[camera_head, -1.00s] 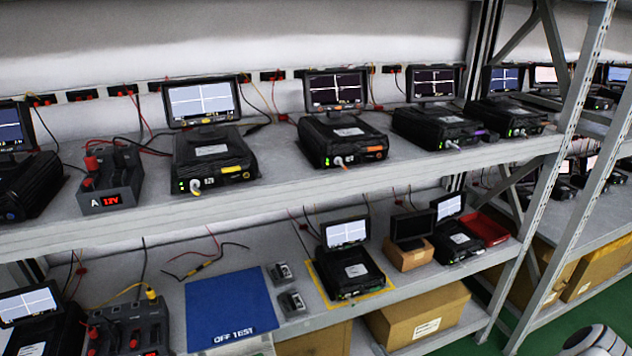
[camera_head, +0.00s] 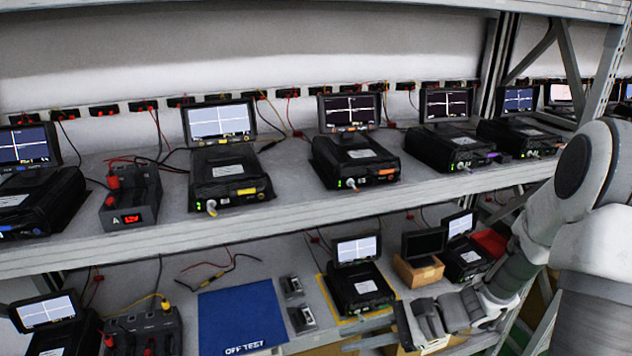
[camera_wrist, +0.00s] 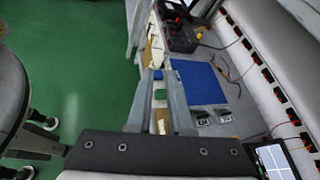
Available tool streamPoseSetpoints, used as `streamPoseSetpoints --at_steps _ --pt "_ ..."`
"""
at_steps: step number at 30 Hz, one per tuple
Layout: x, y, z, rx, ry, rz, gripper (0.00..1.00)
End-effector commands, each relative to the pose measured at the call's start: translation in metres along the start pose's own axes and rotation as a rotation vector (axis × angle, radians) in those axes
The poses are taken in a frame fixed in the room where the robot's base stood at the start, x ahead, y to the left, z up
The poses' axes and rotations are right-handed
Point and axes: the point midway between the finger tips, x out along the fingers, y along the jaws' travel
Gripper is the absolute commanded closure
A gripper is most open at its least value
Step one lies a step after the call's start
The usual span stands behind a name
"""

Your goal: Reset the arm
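My gripper (camera_head: 390,335) is in front of the lower shelf's edge in the head view, to the right of the blue mat and below the small tester on the yellow-outlined spot. Its arm comes in from the right side of the picture. In the wrist view its two fingers (camera_wrist: 159,88) stand apart, with shelf edge and green floor showing between them. Nothing is held between them. The finger ends are small and partly hard to make out in the head view.
The blue "OFF TEST" mat (camera_head: 240,315) lies bare on the lower shelf (camera_head: 180,285). A tester (camera_head: 358,287) stands beside it, and a red tray (camera_head: 490,241) is farther right. The upper shelf (camera_head: 300,207) holds several testers. Open green floor (camera_wrist: 70,60) lies left in the wrist view.

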Motion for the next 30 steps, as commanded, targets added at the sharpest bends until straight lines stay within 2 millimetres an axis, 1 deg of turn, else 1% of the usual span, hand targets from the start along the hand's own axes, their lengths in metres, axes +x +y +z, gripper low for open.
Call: streamPoseSetpoints --at_steps 1,3,8,14,23,30 --pt "-0.003 0.002 0.015 -0.066 0.040 0.045 0.81" --pt "-0.007 0.009 0.028 -0.149 0.094 0.107 0.81" --pt "-0.019 0.022 0.057 -0.344 0.218 0.241 0.81" --pt "-0.039 0.036 0.090 -0.586 0.378 0.387 0.81" --pt "-0.079 0.050 0.136 -0.950 0.630 0.558 0.81" --pt "-0.120 0.055 0.174 -1.223 0.852 0.652 0.81"
